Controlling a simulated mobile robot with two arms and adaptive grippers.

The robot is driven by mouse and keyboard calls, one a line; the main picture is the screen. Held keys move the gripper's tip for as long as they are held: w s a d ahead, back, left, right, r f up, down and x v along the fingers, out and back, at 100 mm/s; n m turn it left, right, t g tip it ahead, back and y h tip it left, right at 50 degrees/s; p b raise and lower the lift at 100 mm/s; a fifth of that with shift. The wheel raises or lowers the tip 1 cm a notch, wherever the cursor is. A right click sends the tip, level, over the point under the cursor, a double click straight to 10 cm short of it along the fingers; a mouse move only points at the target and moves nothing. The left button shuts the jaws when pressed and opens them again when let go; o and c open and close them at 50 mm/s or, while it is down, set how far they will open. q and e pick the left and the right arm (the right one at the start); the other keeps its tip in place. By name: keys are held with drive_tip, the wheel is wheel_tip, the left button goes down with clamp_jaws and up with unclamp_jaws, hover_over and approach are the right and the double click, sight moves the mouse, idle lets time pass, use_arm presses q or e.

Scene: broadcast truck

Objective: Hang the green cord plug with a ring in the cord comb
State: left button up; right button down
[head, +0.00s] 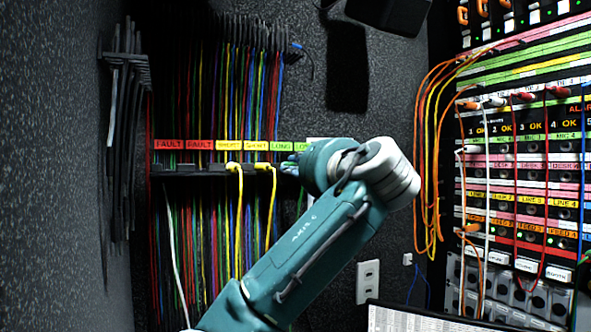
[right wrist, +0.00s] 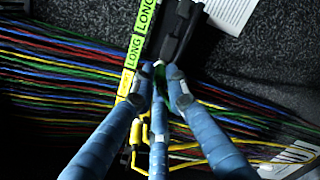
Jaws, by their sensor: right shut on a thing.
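The cord comb (head: 190,170) is a dark bar on the back wall under red FAULT, yellow SHORT and green LONG labels. Its black end also shows in the right wrist view (right wrist: 180,35). My right gripper (head: 291,165) is at the comb's right part, by the green LONG labels. In the right wrist view its blue fingers are shut on a small dark green piece, the green cord plug (right wrist: 160,76), largely hidden between them. Its ring cannot be made out. Whether the plug touches the comb cannot be told. My left gripper is not in view.
Yellow cords (head: 238,200) hang from the comb under the SHORT labels, a white cord (head: 176,250) further left. Many coloured cords hang behind. A patch panel (head: 520,180) with orange and red cords stands right.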

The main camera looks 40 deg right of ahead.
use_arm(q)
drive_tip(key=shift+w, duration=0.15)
use_arm(e)
drive_tip(key=c, duration=0.6)
unclamp_jaws()
drive_tip(key=shift+o, duration=0.2)
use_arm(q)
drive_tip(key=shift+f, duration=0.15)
use_arm(e)
drive_tip(key=shift+s, duration=0.2)
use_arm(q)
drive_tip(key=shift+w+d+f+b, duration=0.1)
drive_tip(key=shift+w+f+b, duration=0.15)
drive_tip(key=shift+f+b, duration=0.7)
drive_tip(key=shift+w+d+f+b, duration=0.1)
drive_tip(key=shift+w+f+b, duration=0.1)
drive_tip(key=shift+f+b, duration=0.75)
use_arm(e)
drive_tip(key=v, duration=0.7)
drive_tip(key=shift+s, duration=0.3)
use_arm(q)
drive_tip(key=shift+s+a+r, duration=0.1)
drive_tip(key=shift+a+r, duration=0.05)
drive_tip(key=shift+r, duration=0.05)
use_arm(e)
drive_tip(key=shift+r, duration=0.1)
